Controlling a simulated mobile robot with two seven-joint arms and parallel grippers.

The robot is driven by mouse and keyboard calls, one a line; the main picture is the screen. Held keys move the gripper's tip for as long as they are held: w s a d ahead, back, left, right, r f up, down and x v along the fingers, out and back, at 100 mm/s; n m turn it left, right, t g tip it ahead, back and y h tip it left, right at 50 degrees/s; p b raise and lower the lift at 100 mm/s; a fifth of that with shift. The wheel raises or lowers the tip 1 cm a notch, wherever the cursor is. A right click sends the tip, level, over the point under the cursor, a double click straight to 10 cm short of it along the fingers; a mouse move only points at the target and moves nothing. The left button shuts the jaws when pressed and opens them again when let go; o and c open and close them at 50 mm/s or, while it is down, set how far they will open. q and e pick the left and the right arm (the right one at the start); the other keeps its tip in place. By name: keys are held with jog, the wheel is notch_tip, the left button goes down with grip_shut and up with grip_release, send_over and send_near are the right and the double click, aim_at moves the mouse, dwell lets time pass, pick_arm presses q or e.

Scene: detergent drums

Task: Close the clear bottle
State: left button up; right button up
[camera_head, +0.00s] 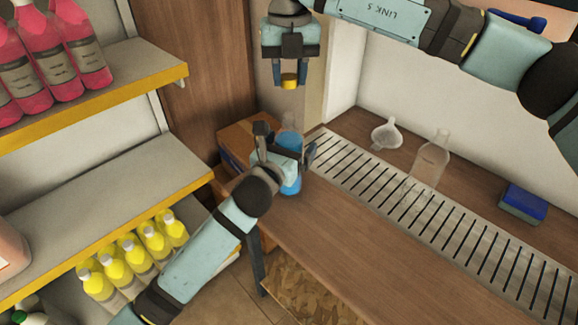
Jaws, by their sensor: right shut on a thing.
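A clear bottle (291,140) with blue liquid stands roughly upright near the left end of the counter, its neck uncapped as far as I can see. My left gripper (287,150) has its fingers on either side of this bottle and hides part of its body. I cannot tell whether the fingers press on it. My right gripper (289,75) points down above the bottle, shut on a yellow cap (289,82). The cap is apart from the bottle's neck. A second clear bottle (432,160), seemingly empty, stands on the slotted grate, right of centre.
A clear funnel (387,134) and a blue-topped sponge or block (522,203) sit on the wooden counter (345,240) by the grate (375,190). A cardboard box (245,135) is behind the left gripper. Shelves (110,190) at left hold pink and yellow bottles.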

pick_arm(q)
jog(key=c, duration=1.3)
jog(key=shift+c, duration=0.2)
pick_arm(e)
send_over(289, 129)
jog(key=w, duration=0.1)
jog(key=shift+f, duration=2.5)
jog(key=shift+f, duration=0.9)
jog(key=shift+f, duration=0.5)
